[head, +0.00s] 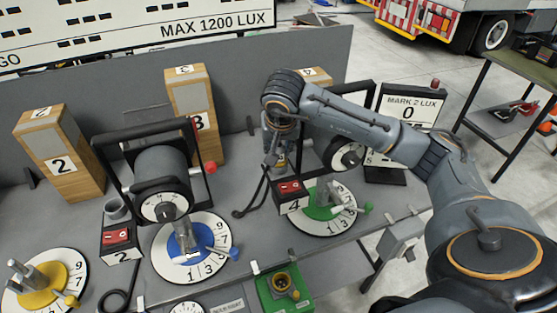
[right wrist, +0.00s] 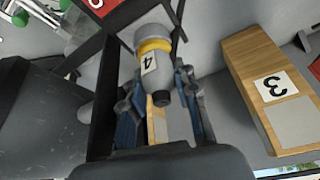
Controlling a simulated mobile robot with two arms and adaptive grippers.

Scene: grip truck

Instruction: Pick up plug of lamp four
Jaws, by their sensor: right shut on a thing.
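The plug of lamp four (right wrist: 152,62) is grey with a yellow ring and a label "4". It sits between the fingers of my right gripper (right wrist: 160,105), which is shut on it. In the head view my right gripper (head: 281,140) points down behind lamp four's red switch box (head: 291,190), and the plug is mostly hidden there. A black cable (head: 252,200) curves on the table just left of the gripper. Lamp four (head: 345,155) is partly covered by my right arm. My left gripper is in neither view.
Lamp four's green dial (head: 325,207) is right of the switch box. Lamp two (head: 160,180) with its blue dial (head: 187,243) stands left. Wooden blocks numbered 2 (head: 62,158) and 3 (head: 190,115) stand along the back panel. A lux display (head: 405,112) stands right.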

